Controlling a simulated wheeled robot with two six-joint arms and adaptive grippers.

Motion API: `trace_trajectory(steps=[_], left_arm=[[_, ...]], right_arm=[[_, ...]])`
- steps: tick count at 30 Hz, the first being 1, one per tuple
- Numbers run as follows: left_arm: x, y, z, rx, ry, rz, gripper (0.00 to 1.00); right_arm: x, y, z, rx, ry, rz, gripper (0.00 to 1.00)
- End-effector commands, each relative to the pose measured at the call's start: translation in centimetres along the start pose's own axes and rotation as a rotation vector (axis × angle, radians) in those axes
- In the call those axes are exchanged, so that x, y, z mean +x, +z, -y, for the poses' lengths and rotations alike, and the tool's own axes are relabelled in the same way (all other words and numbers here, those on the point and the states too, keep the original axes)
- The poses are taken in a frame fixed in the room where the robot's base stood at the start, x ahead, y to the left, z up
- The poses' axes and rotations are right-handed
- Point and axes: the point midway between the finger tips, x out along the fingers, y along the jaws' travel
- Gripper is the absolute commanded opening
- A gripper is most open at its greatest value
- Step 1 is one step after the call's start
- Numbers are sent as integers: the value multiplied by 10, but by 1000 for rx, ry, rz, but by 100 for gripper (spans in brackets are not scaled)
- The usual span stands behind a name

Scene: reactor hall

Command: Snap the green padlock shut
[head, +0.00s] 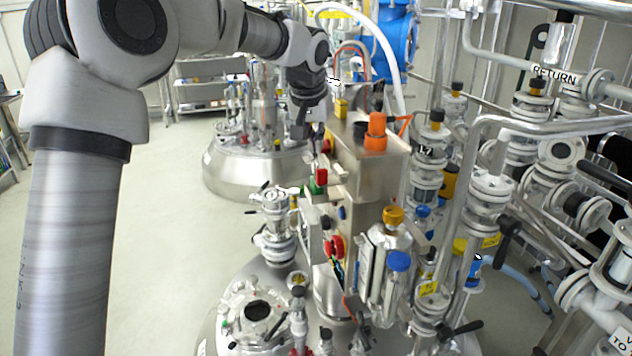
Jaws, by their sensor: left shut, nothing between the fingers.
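A small green piece (315,186) sits on the left side of the steel control box, just below a red piece. It may be the green padlock, but it is too small to tell, and I cannot make out its shackle. My left gripper (300,131) hangs from the arm that reaches across the top of the view. It points down, with its fingers shut and empty, above and a little left of the green piece, apart from it in the picture. My right gripper is out of view.
The steel box (370,160) carries an orange fitting (376,125) on top and a red knob (334,246) lower down. Pipes and valves crowd the right side. Another vessel (255,170) stands behind. The floor (165,240) at left is clear.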

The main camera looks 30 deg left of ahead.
Motion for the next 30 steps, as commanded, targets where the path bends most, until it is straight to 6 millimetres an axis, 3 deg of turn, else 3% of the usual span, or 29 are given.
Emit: trace_trajectory(steps=[30], left_arm=[[11, 4, 0, 0, 0, 0, 0]], right_arm=[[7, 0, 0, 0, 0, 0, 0]])
